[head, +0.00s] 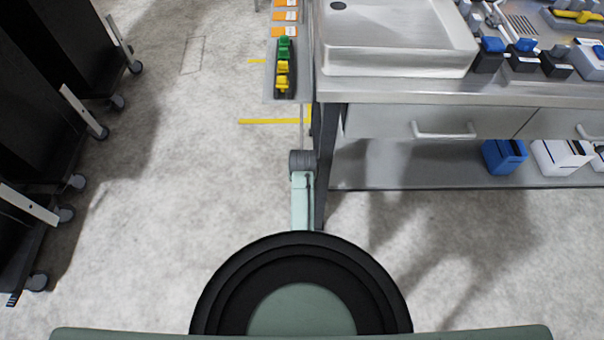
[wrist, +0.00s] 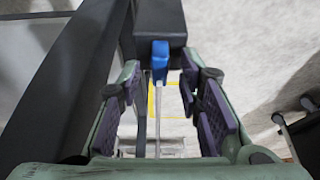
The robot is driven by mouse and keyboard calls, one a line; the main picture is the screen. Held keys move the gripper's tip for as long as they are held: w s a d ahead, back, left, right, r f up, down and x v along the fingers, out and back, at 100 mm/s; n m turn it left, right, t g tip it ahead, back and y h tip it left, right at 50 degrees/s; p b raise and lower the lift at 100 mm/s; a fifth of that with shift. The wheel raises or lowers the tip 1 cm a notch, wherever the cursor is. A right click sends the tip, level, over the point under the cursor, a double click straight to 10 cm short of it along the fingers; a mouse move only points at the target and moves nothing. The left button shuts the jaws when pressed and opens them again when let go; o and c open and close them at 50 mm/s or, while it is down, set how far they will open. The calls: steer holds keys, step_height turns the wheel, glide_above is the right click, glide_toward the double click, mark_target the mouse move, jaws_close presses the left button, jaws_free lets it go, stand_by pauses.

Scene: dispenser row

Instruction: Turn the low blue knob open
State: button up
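A blue knob (wrist: 159,56) shows in the wrist view, near the top middle, on the end of a dark block (wrist: 157,20). A thin pale rod or strip runs down the picture below it. My gripper (wrist: 159,78) is open, with one purple-padded finger on each side of the picture and the knob lying between the fingertip lines. I see no finger touching the knob; how far it is beyond the tips is hard to tell. In the head view I cannot make out this low knob or my gripper's fingers.
A steel counter (head: 390,88) with a sink tray (head: 400,45) stands at right. A lower shelf (head: 420,178) holds blue and white boxes. A narrow panel with green and yellow pieces (head: 284,65) sits at the counter's left end. Black wheeled carts (head: 50,100) stand left; floor between is clear.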

steer(key=v, duration=1.2)
